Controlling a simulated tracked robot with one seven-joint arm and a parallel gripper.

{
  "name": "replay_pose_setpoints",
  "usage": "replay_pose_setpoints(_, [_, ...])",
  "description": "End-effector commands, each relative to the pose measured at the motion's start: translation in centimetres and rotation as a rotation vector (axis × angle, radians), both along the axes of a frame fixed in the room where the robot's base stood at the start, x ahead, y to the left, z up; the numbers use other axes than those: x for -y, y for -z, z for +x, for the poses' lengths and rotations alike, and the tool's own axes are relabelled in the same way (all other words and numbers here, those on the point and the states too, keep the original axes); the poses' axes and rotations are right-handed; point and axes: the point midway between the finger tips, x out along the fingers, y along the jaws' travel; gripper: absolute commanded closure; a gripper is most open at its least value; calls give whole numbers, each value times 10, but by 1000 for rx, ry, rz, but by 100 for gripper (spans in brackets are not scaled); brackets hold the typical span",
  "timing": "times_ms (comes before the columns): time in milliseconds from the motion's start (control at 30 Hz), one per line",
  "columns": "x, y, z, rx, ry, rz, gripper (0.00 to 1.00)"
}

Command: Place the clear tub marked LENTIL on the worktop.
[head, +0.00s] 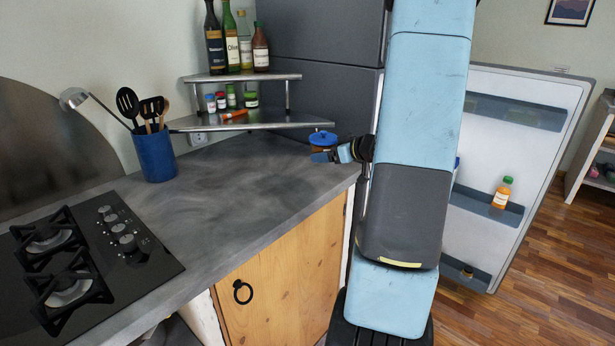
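A small tub with a blue lid and brownish contents (322,147) shows at the back right of the worktop, near the dark fridge side. Its label cannot be read, so I cannot tell whether it is the tub marked LENTIL. My gripper (322,157) reaches in from the right, low against the front of this tub and partly covering it. I cannot tell whether the fingers hold it, or whether it rests on the grey worktop (235,190) or hangs just above it. My own arm hides what lies behind it.
A corner shelf (250,121) with bottles above and small jars below stands behind. A blue utensil pot (154,157) and a black hob (85,255) are at left. The open fridge door (525,150) stands at right. The worktop's middle is clear.

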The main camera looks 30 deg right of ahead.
Motion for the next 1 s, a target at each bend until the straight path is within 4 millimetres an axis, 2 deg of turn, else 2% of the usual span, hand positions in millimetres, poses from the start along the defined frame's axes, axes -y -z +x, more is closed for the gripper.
replay_pose_setpoints(100, [-13,11,21,-1,-2,2,60])
replay_pose_setpoints(400, [-29,54,51,-1,0,2,60])
replay_pose_setpoints(700, [-35,68,62,0,-1,1,60])
replay_pose_setpoints(1000, [-36,99,63,-1,2,1,60])
